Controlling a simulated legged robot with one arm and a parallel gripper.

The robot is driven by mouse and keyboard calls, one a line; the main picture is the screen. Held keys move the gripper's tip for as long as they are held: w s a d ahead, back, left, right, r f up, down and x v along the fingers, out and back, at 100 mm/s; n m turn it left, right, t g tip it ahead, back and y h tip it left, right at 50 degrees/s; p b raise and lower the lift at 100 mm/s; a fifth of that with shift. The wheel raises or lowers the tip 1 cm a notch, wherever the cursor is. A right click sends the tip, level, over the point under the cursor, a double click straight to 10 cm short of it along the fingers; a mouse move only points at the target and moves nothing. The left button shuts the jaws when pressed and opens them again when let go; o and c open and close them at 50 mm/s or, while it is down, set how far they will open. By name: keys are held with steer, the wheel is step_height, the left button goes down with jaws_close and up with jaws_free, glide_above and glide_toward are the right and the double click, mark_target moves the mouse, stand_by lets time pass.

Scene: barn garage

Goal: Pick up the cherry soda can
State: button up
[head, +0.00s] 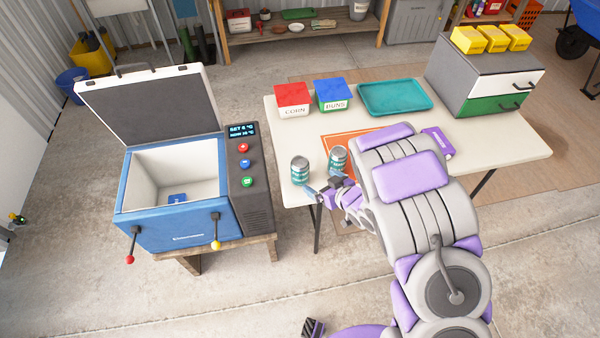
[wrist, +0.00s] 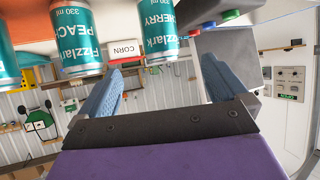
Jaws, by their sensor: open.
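The wrist view is upside down; the label there reads CHERRY on the right-hand can and PEACH on the left-hand one. The cherry soda can (wrist: 158,30) matches the left can (head: 300,170) in the head view. The peach can (wrist: 78,38) is the right one (head: 338,158), partly behind my gripper. My gripper (head: 323,182) is open and empty at the table's front edge, close to both cans. In the wrist view the cherry can shows between the blue fingers (wrist: 160,85), beyond them.
The table (head: 463,123) also holds a red CORN box (head: 293,98), a blue BUNS box (head: 333,94), a teal tray (head: 394,97) and a drawer unit (head: 489,78). A blue cooler (head: 182,230) with its lid raised stands left of the table.

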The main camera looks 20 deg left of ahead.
mark_target(305, 173)
steer(key=b+x, duration=0.2)
steer(key=x, duration=0.7)
steer(key=shift+a+f, duration=0.1)
steer(key=shift+f, duration=0.05)
steer(key=shift+b+x, duration=1)
steer(key=shift+x, duration=1.65)
steer(key=shift+f, duration=0.1)
steer(key=c, duration=1.3)
